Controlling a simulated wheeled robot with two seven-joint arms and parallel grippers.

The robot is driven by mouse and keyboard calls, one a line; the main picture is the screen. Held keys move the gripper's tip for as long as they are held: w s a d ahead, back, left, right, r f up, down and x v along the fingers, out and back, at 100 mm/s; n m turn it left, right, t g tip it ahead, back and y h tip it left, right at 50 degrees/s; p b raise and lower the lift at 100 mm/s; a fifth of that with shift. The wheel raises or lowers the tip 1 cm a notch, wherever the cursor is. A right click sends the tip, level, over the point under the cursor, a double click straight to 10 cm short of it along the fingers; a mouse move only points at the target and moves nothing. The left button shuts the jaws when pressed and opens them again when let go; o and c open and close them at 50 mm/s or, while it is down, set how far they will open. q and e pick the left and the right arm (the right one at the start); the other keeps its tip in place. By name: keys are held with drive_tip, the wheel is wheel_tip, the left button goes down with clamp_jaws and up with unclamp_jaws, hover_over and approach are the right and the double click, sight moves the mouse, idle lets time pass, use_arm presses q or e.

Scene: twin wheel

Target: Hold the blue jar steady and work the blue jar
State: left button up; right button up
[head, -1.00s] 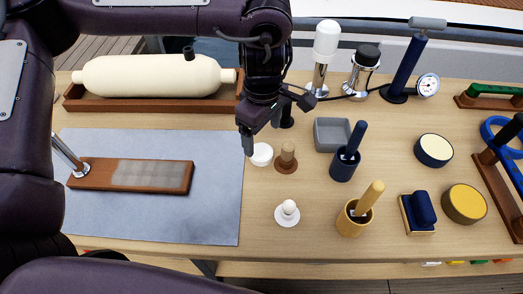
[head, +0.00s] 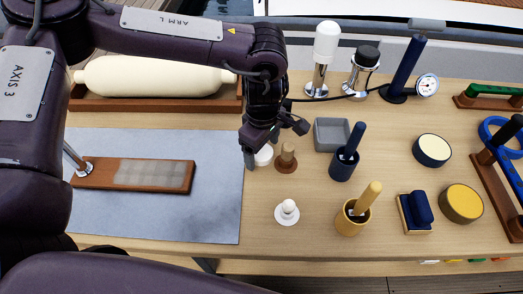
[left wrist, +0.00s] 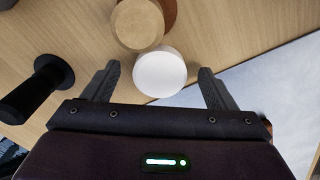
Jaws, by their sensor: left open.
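A round dark-blue jar with a cream top (head: 432,150) stands upright on the right part of the table. A dark-blue cup (head: 342,169) with a blue handle rising out of it stands nearer the middle; I cannot tell which one is the blue jar. My left gripper (head: 263,150) is open and well left of both. Its fingers are over a small white round piece (head: 265,156). In the left wrist view, this white piece (left wrist: 160,72) shows between the open fingers (left wrist: 158,86), with no grip on it. My right gripper is not in view.
Close to the left gripper are a wooden knob (head: 287,158), a grey tray (head: 325,147) and a white knob (head: 287,212). A yellow cup (head: 349,222), a blue block (head: 421,208) and a yellow round jar (head: 463,203) stand at the front right. A grey mat (head: 150,220) lies left.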

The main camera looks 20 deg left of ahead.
use_arm(q)
drive_tip(key=c, duration=1.1)
drive_tip(key=shift+r, duration=0.1)
wheel_tip(320, 180, up, 10)
wheel_tip(320, 180, up, 10)
drive_tip(key=p, duration=0.1)
hover_over(263, 151)
drive_tip(key=shift+s, duration=0.1)
